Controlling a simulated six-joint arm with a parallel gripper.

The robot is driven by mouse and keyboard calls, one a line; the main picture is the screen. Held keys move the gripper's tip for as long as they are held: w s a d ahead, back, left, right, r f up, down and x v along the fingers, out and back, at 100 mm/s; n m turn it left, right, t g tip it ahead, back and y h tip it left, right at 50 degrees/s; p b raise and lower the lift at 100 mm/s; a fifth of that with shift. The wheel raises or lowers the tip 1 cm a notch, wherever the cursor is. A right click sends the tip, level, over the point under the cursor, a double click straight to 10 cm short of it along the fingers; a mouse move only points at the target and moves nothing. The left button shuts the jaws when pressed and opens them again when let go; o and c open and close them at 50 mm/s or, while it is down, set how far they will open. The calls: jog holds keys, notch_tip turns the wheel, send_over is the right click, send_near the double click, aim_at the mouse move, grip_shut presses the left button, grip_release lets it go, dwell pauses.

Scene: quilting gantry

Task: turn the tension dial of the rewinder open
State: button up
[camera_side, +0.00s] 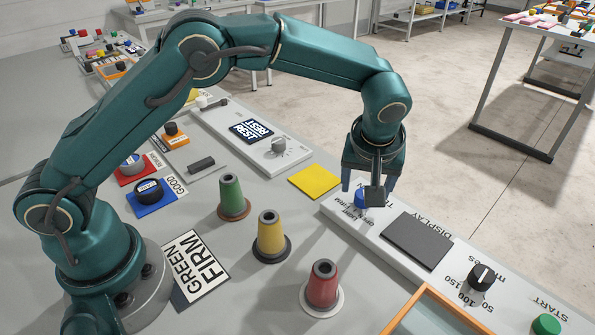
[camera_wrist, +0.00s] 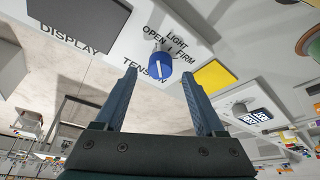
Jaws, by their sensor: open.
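The tension dial is a blue knob with a white line on its face, in the wrist view (camera_wrist: 160,63) and partly hidden by my gripper in the side view (camera_side: 361,199). It sits on a white panel (camera_side: 343,222) marked TENSION, with OPEN, LIGHT and FIRM lettered around the knob. I cannot tell for sure which word the white line marks. My gripper (camera_side: 367,188) is over the dial and points down. In the wrist view its two fingers (camera_wrist: 157,72) are apart and empty, with the dial between and beyond their tips. Contact with the dial is not visible.
The panel also carries a dark display (camera_side: 417,241), a black minutes knob (camera_side: 482,277) and a green START button (camera_side: 546,325). Green (camera_side: 232,195), yellow (camera_side: 271,235) and red (camera_side: 322,284) cones stand left of the panel. A card reads GREEN FIRM (camera_side: 196,266).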

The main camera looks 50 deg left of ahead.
jog(key=shift+v, duration=1.65)
jog(key=s+a+r+n+t, duration=0.1)
jog(key=s+a+r, duration=0.35)
jog(key=r, duration=0.25)
jog(key=s+a+r+t, duration=0.1)
jog(key=s+a+r, duration=0.2)
jog(key=a+r, duration=0.3)
jog(key=s+f+m+h, duration=0.1)
jog(key=s+f+m, duration=0.2)
jog(key=s, duration=0.4)
jog(key=s+f+m+h, duration=0.1)
jog(key=s+f+m, duration=0.1)
jog(key=s+m, duration=0.2)
jog(key=s, duration=0.3)
jog(key=shift+s+f+m, duration=0.3)
jog(key=shift+f, duration=0.1)
